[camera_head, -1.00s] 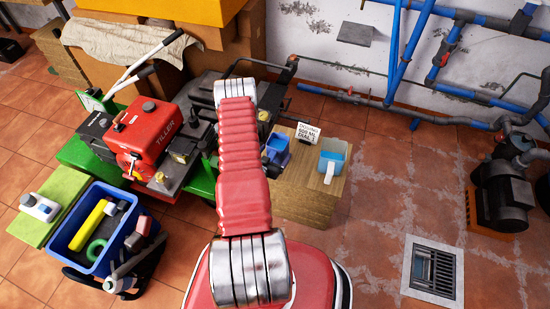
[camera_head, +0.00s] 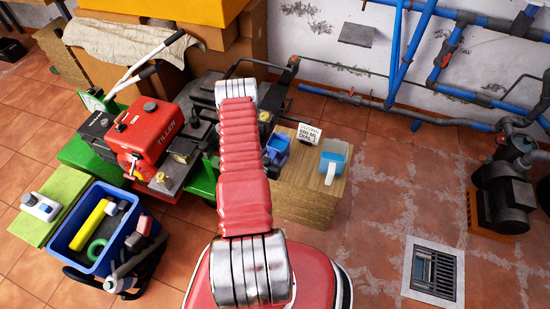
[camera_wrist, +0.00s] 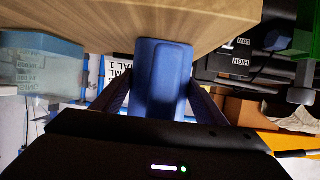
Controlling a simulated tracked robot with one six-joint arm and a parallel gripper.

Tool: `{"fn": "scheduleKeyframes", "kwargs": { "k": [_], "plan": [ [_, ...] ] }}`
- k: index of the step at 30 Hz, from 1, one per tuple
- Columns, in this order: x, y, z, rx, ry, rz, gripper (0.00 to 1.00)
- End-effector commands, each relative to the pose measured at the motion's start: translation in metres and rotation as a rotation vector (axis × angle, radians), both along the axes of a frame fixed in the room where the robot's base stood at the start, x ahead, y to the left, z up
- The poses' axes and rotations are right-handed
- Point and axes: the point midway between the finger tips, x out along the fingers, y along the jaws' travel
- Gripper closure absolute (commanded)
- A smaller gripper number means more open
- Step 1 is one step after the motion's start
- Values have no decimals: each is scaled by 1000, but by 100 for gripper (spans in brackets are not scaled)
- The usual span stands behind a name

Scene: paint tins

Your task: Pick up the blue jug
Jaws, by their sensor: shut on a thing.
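The blue jug (camera_head: 277,150) shows beside my arm at the left of the wooden block's top in the head view. In the wrist view the blue jug (camera_wrist: 160,75) fills the middle, between my dark fingers. My gripper (camera_wrist: 160,108) is shut on it, with a finger on each side. I cannot tell whether the jug's base is touching the wood.
A clear jug with blue liquid (camera_head: 334,160) stands to the right on the wooden block (camera_head: 305,195). A red and green tiller (camera_head: 150,130) is left, near a blue crate (camera_head: 65,240). A floor drain (camera_head: 433,270) lies right.

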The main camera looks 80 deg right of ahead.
Motion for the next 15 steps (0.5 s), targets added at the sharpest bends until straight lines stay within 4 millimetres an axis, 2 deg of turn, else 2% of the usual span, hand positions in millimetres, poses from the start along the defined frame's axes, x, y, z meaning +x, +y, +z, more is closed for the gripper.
{"fn": "scheduleKeyframes", "kwargs": {
  "k": [8,15],
  "plan": [
    [0,-2,17,-4,-1,-1,59],
    [0,-1,47,-4,-1,-1,59]
  ]
}}
